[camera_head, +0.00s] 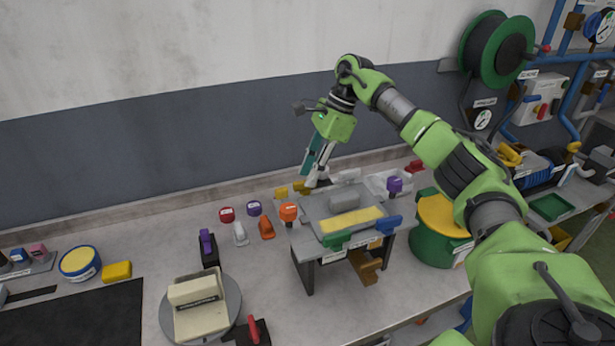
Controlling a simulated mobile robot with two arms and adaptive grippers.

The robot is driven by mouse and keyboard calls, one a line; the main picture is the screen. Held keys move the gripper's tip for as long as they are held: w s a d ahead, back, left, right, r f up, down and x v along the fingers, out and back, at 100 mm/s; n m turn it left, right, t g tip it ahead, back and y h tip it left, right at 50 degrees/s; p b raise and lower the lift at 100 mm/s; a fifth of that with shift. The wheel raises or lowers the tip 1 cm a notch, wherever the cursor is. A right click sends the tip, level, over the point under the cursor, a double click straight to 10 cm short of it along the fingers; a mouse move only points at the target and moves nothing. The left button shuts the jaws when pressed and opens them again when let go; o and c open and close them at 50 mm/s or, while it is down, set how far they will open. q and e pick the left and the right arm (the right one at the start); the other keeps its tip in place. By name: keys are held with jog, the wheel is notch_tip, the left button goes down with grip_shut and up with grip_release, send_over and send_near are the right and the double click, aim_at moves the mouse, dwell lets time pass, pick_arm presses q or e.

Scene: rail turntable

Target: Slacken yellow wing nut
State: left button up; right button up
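My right gripper (317,178) reaches in from the right and points down at the back left of a small grey raised stand (312,217). Small yellow pieces sit close by its fingertips: one (300,187) right beside them and one (281,193) a little to the left. Either may be the yellow wing nut; they are too small to tell their shape. The fingers partly cover this corner, and I cannot tell whether they touch or hold anything. My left gripper is not in view.
An orange knob (289,212), a purple knob (395,185), a green handle (337,239) and a blue handle (388,224) surround the stand. A green drum with a yellow top (437,213) stands right. A round turntable (228,306) lies front left. Bench left of the stand is partly clear.

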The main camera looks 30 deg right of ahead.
jog(key=v, duration=1)
jog(key=shift+s+f, duration=0.1)
